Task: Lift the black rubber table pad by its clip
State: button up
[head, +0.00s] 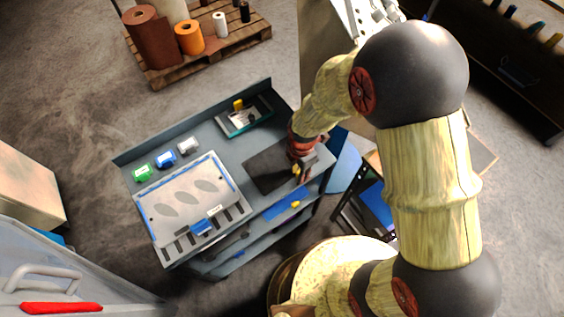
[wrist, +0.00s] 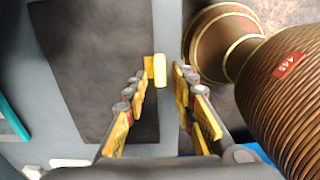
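The black rubber table pad (head: 268,166) lies flat on the grey cart top, toward its right end. In the wrist view the pad (wrist: 92,65) fills the left and middle. A yellow clip (wrist: 159,70) is at the pad's right edge. My gripper (wrist: 163,76) is open, with its yellow-padded fingers on either side of the clip's line. The clip shows near the fingertips; I cannot tell whether either finger touches it. In the head view my gripper (head: 301,172) is over the pad's right edge and hides part of it.
The cart top (head: 222,148) also holds a silver die plate (head: 187,203), green, blue and white small items (head: 165,159), and a tray with a yellow item (head: 243,117) at the back. A raised rim (head: 190,120) runs along the back. A pallet with rolls (head: 215,45) stands beyond.

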grip_shut()
jog(key=shift+r, duration=0.15)
dwell(0.6)
